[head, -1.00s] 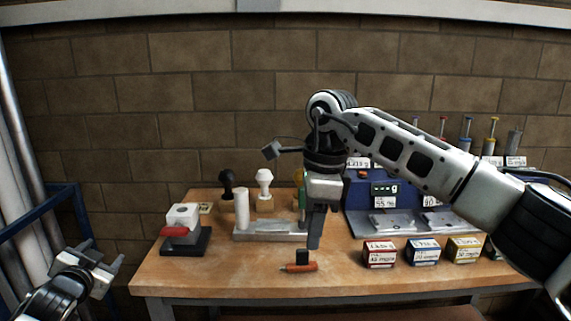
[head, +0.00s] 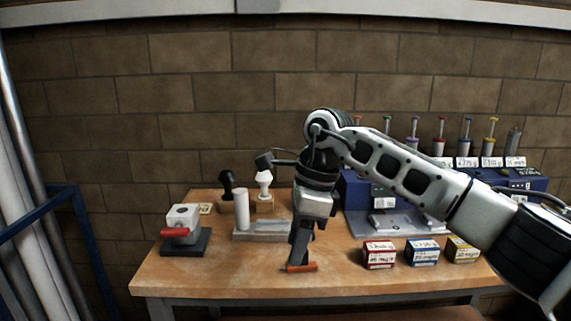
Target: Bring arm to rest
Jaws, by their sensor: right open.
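My right gripper (head: 297,262) points down over the front middle of the wooden bench (head: 220,280). Its arm comes in from the right. Its jaws are open, and its fingertips are at a small tool with an orange-red handle (head: 302,267) lying on the bench. The fingers cover the tool's black upper part, so I cannot tell whether they touch it. My left gripper is out of the head view.
A block with a red handle (head: 176,232) on a dark base stands at left. A metal fixture (head: 262,230) with a white cylinder (head: 242,208) is mid-bench. Red (head: 379,254), blue (head: 422,251) and yellow (head: 462,249) boxes stand at right, before a blue station (head: 362,205).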

